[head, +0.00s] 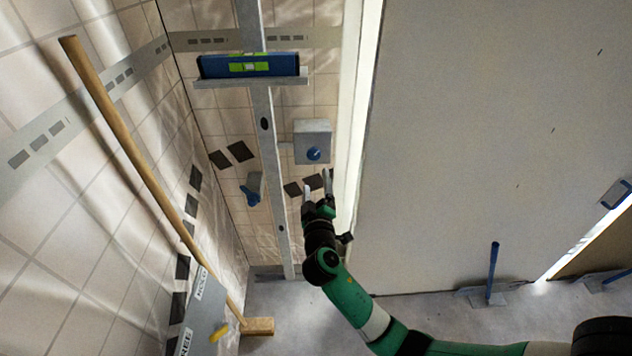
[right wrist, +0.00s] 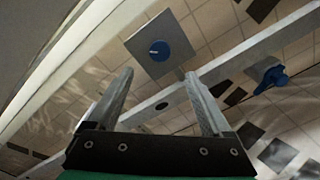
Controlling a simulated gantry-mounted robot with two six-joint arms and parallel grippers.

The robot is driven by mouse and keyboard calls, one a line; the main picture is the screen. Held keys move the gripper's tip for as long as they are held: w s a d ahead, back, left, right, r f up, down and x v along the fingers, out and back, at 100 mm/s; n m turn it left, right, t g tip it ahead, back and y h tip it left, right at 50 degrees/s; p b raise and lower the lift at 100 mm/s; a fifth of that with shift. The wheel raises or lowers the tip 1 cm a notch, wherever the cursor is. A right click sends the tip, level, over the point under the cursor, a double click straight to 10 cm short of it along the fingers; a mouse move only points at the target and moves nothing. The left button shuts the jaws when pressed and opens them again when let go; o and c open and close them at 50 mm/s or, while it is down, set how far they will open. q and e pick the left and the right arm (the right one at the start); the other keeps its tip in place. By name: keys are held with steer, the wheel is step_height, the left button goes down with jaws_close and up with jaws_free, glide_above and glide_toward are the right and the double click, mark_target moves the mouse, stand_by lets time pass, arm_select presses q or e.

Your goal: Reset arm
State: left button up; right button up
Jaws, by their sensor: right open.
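My right gripper (head: 318,186) is open and empty. Its green arm comes in from the lower right in the head view, and the fingers point up, just below a grey box with a blue knob (head: 313,141). In the right wrist view, the two parallel fingers (right wrist: 160,95) stand wide apart with nothing between them. The grey box with its round blue knob (right wrist: 160,50) shows beyond the fingertips. The fingers look apart from it. My left gripper is in neither view.
A metal post (head: 268,130) carries a shelf with a blue spirit level (head: 247,65). A blue lever (head: 253,189) is on the tiled wall. A wooden broom (head: 150,180) leans at left. A large pale panel (head: 480,130) fills the right. A blue-handled floor pedal (head: 492,275) stands below it.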

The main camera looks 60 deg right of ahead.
stand_by(0.5)
steer(key=w+a+r+m+t+y+p, duration=0.1)
steer(key=w+a+r+t+p, duration=0.15)
steer(key=a+r, duration=0.7)
steer(key=w+a+r+m+t+y+p, duration=0.1)
steer(key=a+r+t+p, duration=0.2)
steer(key=r, duration=1.3)
steer(key=w+a+r+m+t+y+p, duration=0.1)
steer(key=w+a+r+t+p, duration=0.25)
steer(key=r, duration=0.95)
steer(key=s+a+r+n+t+y, duration=0.5)
steer(key=s+a+r+t+y, duration=0.4)
steer(key=s+a+r+y, duration=0.55)
arm_select(q)
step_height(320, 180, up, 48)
steer(key=p, duration=3.8)
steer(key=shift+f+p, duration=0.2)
steer(key=shift+p, duration=0.15)
arm_select(e)
step_height(320, 180, up, 39)
steer(key=w, duration=0.2)
steer(key=shift+n, duration=0.4)
steer(key=shift+w+d, duration=0.1)
